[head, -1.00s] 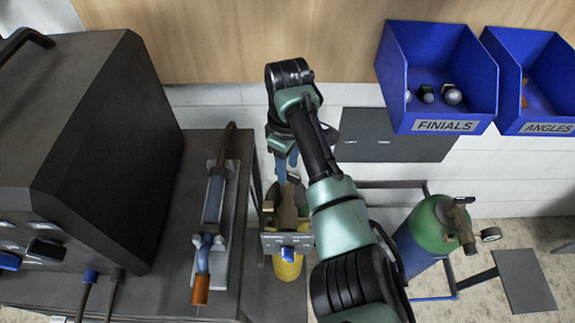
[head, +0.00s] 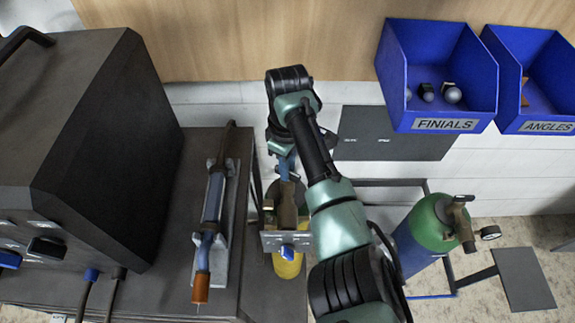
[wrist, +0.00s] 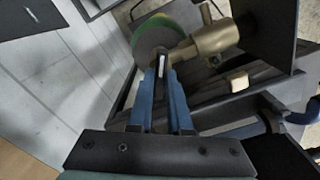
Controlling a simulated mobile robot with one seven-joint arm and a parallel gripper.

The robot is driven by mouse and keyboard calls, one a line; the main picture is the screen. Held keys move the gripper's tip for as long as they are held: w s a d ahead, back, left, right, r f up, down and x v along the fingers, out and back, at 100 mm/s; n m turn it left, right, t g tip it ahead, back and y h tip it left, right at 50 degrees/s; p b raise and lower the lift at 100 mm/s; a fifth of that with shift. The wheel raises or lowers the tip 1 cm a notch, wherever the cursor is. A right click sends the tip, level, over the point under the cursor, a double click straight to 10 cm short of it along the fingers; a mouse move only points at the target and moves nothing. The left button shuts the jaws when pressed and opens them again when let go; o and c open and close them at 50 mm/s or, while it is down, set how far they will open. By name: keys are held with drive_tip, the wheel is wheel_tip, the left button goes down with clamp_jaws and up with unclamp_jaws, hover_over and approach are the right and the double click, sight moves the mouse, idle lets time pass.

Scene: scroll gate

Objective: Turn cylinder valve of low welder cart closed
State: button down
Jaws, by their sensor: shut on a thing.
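A brass cylinder valve (head: 287,212) stands on a yellow cylinder (head: 287,266) beside the cart, left of my arm in the head view. In the wrist view the brass valve body (wrist: 207,42) lies just right of my fingertips. My gripper (head: 288,176) reaches down at the far end of this valve. Its blue fingers are close together in the wrist view (wrist: 161,72), shut on a small part at the valve. That part is mostly hidden between the fingers, so I cannot tell its turn angle.
A dark welder box (head: 90,150) and a torch on a holder (head: 213,205) stand on the cart top (head: 180,285) at left. A green and blue cylinder (head: 430,232) with a gauge stands at right. Blue bins (head: 437,75) hang at upper right.

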drive_tip(key=shift+m, duration=0.3)
drive_tip(key=m+p, duration=0.2)
drive_tip(key=m, duration=0.1)
drive_tip(key=shift+a+r, duration=0.1)
drive_tip(key=shift+r, duration=0.05)
drive_tip(key=m+p, duration=0.2)
drive_tip(key=m, duration=0.2)
drive_tip(key=m+p, duration=0.1)
drive_tip(key=m, duration=0.2)
drive_tip(key=shift+m, duration=0.3)
drive_tip(key=m+p, duration=0.1)
drive_tip(key=m, duration=0.3)
drive_tip(key=shift+m, duration=0.3)
drive_tip(key=m, duration=0.7)
drive_tip(key=shift+w, duration=0.1)
drive_tip(key=m, duration=0.3)
drive_tip(key=shift+m, duration=2)
